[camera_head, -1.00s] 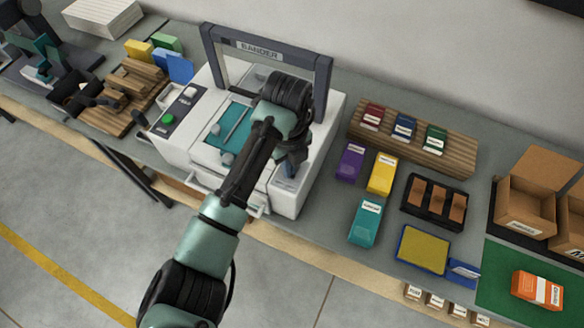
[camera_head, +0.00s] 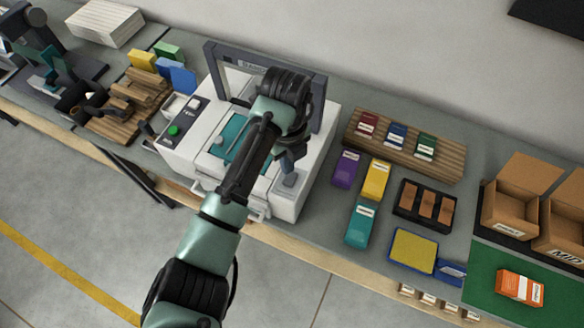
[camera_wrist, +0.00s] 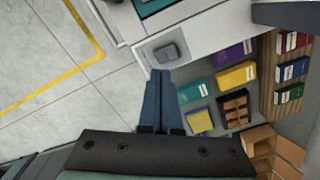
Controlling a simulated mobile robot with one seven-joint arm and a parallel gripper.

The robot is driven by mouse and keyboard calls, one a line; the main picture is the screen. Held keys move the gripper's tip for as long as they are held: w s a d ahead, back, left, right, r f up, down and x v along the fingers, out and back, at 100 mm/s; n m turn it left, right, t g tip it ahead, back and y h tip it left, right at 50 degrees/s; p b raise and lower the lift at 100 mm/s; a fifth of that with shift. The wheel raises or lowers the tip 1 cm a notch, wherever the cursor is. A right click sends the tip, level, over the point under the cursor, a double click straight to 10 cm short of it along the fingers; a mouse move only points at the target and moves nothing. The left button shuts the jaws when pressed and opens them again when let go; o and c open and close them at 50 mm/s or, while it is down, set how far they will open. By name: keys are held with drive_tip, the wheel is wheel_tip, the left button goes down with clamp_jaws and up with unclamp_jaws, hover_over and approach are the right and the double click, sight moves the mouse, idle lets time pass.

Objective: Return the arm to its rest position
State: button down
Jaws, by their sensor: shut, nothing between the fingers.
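My arm reaches up from the bottom of the head view to above the bander (camera_head: 200,145), a white machine with a dark frame and a teal bed. My gripper (camera_wrist: 160,78) points downward in the wrist view, its two blue-grey fingers together and empty. In the head view my gripper (camera_head: 288,165) is partly hidden by my wrist, over the right part of the bander. In the wrist view it shows near the bander's grey button pad (camera_wrist: 166,52), and I cannot tell its height above it.
Right of the bander are a purple box (camera_head: 345,168), a yellow box (camera_head: 375,180), a teal box (camera_head: 361,222) and a wooden rack (camera_head: 448,163) of small boxes. An orange box (camera_head: 519,288) lies on a green mat (camera_head: 480,270) by open cartons (camera_head: 512,205). Floor lies in front.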

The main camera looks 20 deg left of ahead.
idle(0.3)
drive_tip(key=w+d+r+n+t+h+b, duration=0.15)
drive_tip(key=w+d+r+n+t, duration=0.25)
drive_tip(key=w+d+r+t, duration=0.55)
drive_tip(key=w+d+r+n+t+b, duration=0.35)
drive_tip(key=w+r, duration=0.25)
drive_tip(key=r, duration=0.8)
drive_tip(key=s+d+r+n+t+h+b, duration=0.1)
drive_tip(key=s+d+r+n+t, duration=0.2)
drive_tip(key=r, duration=0.6)
drive_tip(key=s+d+r+n+t+b, duration=0.1)
drive_tip(key=s+r+n+t, duration=0.3)
drive_tip(key=r, duration=0.5)
drive_tip(key=s+a+r+n+t+y+b, duration=0.1)
drive_tip(key=s+a+r+n+t+y, duration=0.1)
drive_tip(key=s+r+n+t, duration=0.4)
drive_tip(key=s+r+n, duration=0.3)
drive_tip(key=s+r, duration=0.2)
drive_tip(key=s, duration=0.1)
drive_tip(key=shift+s+a+r+t, duration=0.15)
drive_tip(key=shift+a+r+t, duration=0.1)
drive_tip(key=shift+t, duration=0.15)
